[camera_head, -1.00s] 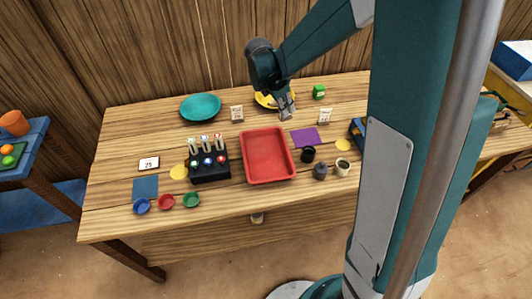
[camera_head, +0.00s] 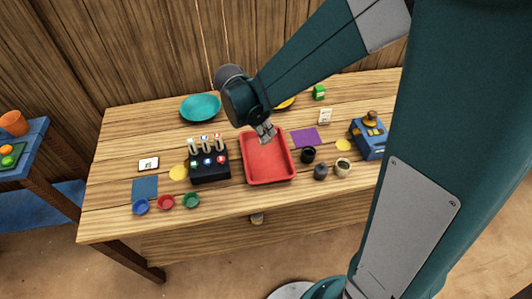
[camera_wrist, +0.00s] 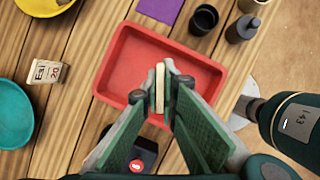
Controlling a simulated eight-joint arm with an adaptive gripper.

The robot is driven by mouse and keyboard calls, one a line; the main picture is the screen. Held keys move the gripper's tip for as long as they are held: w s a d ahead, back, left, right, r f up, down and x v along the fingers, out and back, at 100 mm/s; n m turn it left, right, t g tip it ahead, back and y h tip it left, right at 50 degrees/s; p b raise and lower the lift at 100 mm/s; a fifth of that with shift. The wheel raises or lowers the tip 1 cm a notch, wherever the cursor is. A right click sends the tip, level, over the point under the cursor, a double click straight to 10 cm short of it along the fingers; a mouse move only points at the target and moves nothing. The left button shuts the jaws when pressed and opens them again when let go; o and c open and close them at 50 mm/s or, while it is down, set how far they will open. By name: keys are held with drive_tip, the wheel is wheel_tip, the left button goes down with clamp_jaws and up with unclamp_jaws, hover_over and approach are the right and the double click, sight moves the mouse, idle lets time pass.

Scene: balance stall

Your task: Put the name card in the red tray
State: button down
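The red tray (camera_head: 268,168) lies in the middle of the table and looks empty. It also fills the middle of the wrist view (camera_wrist: 125,62). My gripper (camera_head: 267,134) is above the back part of the tray. In the wrist view my gripper (camera_wrist: 161,88) is closed on a thin, cream, card-like piece (camera_wrist: 160,90), seen edge-on, which I take to be the name card. Its face and any writing are hidden. It shows over the tray; its height above the tray floor is hard to tell.
A black holder (camera_head: 210,175) with several upright items stands just left of the tray. A black cup (camera_head: 308,155) and a dark bottle (camera_head: 320,171) stand to the right. A teal bowl (camera_head: 200,107) is at the back left. A price card (camera_wrist: 47,72) stands near it.

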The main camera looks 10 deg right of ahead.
sight(260, 142)
drive_tip(key=shift+f, duration=0.1)
drive_tip(key=shift+f+b, duration=0.6)
drive_tip(key=shift+f, duration=2.25)
drive_tip(key=shift+f+b, duration=0.4)
drive_tip(key=shift+f, duration=1.7)
drive_tip(key=shift+f, duration=0.15)
drive_tip(key=c, duration=2.7)
unclamp_jaws()
drive_tip(key=shift+o, duration=0.2)
drive_tip(key=shift+r, duration=0.2)
drive_tip(key=p+v, duration=0.2)
drive_tip(key=v, duration=1)
